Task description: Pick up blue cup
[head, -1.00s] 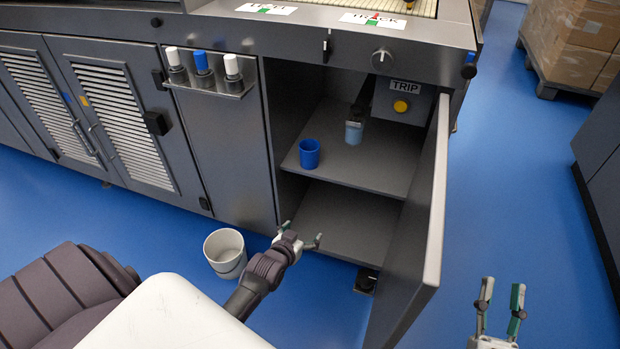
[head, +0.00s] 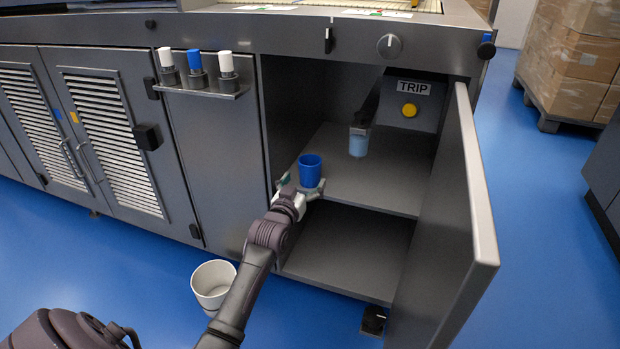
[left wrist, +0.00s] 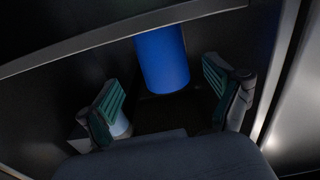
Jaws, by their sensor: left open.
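The blue cup (head: 310,171) stands upright on the upper shelf of the open cabinet, near the shelf's front left edge. My left gripper (head: 299,186) is open in front of the cup, its fingers spread to either side of the cup's lower part in the head view. In the left wrist view the cup (left wrist: 162,59) appears beyond and between the two green-padded fingertips (left wrist: 165,92), and the fingers look apart from it. My right gripper is not in view.
A light blue cup (head: 358,143) stands farther back on the upper shelf (head: 385,186), under a dark spout. The cabinet door (head: 455,240) stands open on the right. A white bucket (head: 213,285) is on the blue floor. The lower shelf (head: 350,255) looks empty.

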